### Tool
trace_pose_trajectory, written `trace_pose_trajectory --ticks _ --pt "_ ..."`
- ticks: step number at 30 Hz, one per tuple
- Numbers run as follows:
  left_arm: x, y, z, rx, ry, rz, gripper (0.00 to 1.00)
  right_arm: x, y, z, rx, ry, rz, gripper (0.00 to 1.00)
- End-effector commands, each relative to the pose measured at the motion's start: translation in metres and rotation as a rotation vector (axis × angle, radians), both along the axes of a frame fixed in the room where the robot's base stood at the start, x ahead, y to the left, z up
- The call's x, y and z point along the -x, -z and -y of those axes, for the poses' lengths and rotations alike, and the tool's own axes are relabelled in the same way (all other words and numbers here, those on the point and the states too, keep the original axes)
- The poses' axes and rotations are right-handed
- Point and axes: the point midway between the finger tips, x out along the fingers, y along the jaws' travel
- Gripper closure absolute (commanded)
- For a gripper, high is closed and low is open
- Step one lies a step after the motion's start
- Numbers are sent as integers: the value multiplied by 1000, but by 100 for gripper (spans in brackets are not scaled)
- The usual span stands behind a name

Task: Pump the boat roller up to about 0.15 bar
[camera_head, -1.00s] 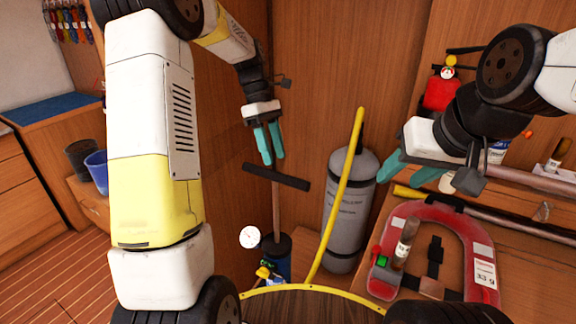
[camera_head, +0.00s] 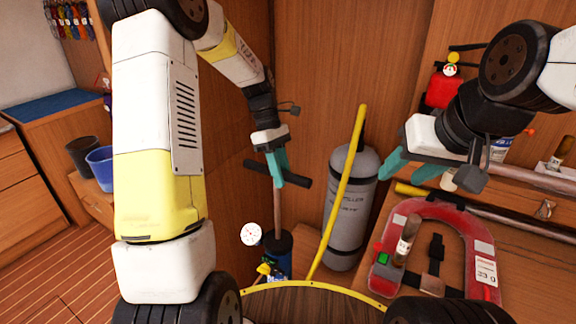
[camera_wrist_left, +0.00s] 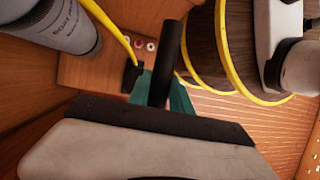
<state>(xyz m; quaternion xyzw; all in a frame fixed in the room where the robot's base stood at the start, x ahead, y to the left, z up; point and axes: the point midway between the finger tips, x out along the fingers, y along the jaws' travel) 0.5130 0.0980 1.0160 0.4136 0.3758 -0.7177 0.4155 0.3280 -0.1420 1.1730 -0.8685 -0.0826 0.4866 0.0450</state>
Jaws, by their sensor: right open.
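The pump's black T-handle (camera_head: 299,180) stands on a raised shaft (camera_head: 277,215) above a dark blue pump body (camera_head: 277,256). My left gripper (camera_head: 277,178) is at the handle, its teal fingers apart on either side of the bar. In the left wrist view the handle (camera_wrist_left: 170,60) runs between the fingers (camera_wrist_left: 163,95); any firm contact is hard to make out. The grey, lettered boat roller (camera_head: 349,210) stands upright right of the pump. A round white gauge (camera_head: 250,234) sits beside the pump, its reading too small to tell. My right gripper (camera_head: 405,170) is open and empty.
A yellow hose (camera_head: 345,185) rises in front of the roller. A red extinguisher (camera_head: 441,91) hangs behind my right arm. Cups (camera_head: 100,167) stand at left.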

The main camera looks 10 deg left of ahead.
Motion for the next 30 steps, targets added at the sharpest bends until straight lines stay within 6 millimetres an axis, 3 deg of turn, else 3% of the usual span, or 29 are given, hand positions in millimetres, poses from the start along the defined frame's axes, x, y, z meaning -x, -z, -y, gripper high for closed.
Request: trace_pose_trajectory --ticks 1,3,30 --pt "0 0 0 0 0 0 89 0 0 0 0 0 0 53" --pt "0 0 0 0 0 1 100 0 0 0 0 0 0 53" --pt "-1 -1 0 1 -1 2 100 0 0 0 0 0 0 53"
